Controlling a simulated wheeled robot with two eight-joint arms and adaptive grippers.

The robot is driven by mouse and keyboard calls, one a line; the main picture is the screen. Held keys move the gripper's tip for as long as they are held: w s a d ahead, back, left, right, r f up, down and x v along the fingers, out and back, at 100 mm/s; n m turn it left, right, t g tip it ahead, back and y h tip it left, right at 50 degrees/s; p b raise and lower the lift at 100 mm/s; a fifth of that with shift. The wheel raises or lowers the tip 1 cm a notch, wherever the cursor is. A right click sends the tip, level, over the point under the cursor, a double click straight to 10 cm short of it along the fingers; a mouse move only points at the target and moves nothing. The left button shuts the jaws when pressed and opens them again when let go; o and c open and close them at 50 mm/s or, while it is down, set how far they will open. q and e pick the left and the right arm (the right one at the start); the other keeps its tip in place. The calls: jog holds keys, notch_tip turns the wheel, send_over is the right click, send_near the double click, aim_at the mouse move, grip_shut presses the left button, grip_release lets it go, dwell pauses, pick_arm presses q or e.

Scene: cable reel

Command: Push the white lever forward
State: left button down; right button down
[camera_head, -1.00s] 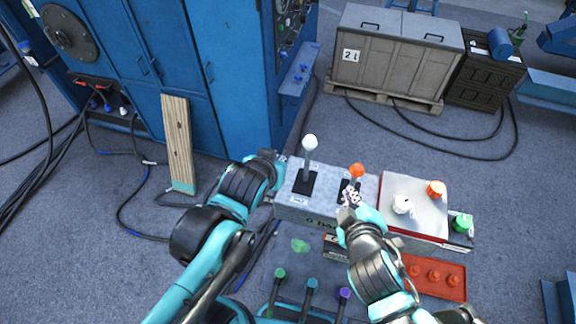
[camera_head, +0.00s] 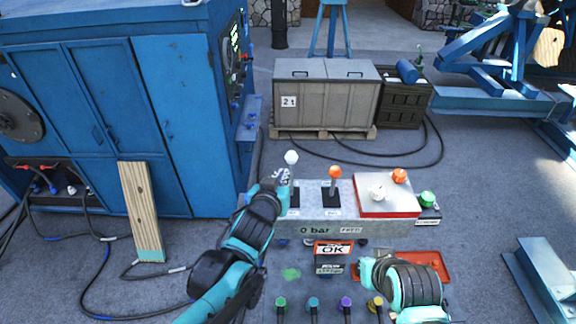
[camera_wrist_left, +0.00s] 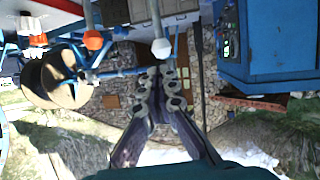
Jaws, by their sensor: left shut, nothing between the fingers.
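The white lever (camera_head: 291,157) stands near the left end of the grey control box (camera_head: 315,211), its round knob on a thin stem. My left gripper (camera_head: 283,178) is shut and empty, just left of the lever's stem and below the knob. In the left wrist view the white knob (camera_wrist_left: 161,47) sits just beyond the closed fingertips (camera_wrist_left: 161,75). Whether they touch the lever is unclear. My right gripper (camera_head: 368,268) is low at the right, in front of the box; its fingers cannot be made out.
An orange lever (camera_head: 335,173) stands right of the white one. A red-edged panel (camera_head: 386,209) with a white and an orange knob is further right, beside a green button (camera_head: 427,199). A blue cabinet (camera_head: 190,110) rises at the left. A red tray (camera_head: 430,262) lies in front.

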aim_at(289, 154)
pick_arm(q)
jog(key=x, duration=0.9)
jog(key=shift+w, duration=0.1)
jog(key=shift+w+a+r, duration=0.1)
jog(key=shift+w+r+g+p, duration=0.2)
jog(key=shift+w+g+p, duration=0.4)
jog(key=shift+w, duration=0.4)
jog(key=shift+w+f+b, duration=0.3)
jog(key=shift+w+b, duration=0.05)
jog(key=shift+w, duration=0.7)
jog(key=shift+s+r, duration=0.15)
jog(key=shift+s, duration=0.05)
